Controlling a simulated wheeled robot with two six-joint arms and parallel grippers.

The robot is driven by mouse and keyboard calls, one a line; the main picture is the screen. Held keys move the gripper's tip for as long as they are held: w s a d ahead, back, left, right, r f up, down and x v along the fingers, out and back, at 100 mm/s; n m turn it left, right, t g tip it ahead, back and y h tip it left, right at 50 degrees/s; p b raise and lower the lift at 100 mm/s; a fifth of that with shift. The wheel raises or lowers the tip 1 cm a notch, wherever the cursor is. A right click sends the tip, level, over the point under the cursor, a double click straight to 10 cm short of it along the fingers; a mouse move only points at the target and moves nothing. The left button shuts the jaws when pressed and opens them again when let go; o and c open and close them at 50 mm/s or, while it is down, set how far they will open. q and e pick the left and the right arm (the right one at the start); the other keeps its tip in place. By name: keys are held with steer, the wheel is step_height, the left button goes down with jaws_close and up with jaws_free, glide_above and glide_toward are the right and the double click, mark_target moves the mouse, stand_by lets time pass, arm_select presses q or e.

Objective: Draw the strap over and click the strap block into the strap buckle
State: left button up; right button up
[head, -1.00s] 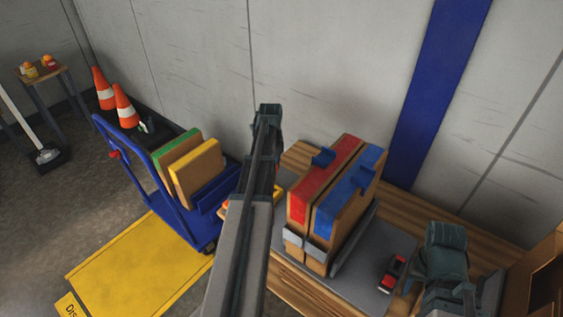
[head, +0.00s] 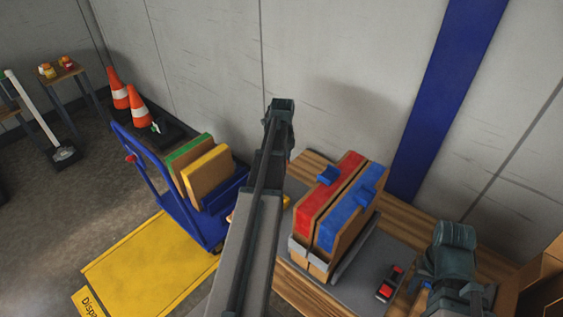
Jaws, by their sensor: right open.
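Two upright brown boards or cases, one with a red top (head: 330,190) and one with a blue top (head: 345,220), stand side by side on a grey mat (head: 405,254). I cannot make out the strap or strap block for certain. My right gripper (head: 474,297) is open at the lower right, beside the red piece. My left arm crosses the middle; its gripper is hidden.
The mat lies on a wooden table (head: 402,226) against the wall. A blue cart (head: 175,198) with green- and yellow-edged boards (head: 208,172) stands left, by a yellow floor plate (head: 140,262). Traffic cones (head: 138,106) stand behind. A wooden shelf or box (head: 545,285) is at right.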

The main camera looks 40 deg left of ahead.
arm_select(q)
step_height(320, 180, up, 20)
steer(key=d+p, duration=0.2)
steer(key=p, duration=1.7)
steer(key=d+f+b, duration=0.1)
steer(key=d, duration=4.7)
step_height(320, 180, down, 37)
steer(key=b, duration=3.6)
steer(key=shift+a+r+b, duration=0.15)
steer(key=shift+b, duration=0.2)
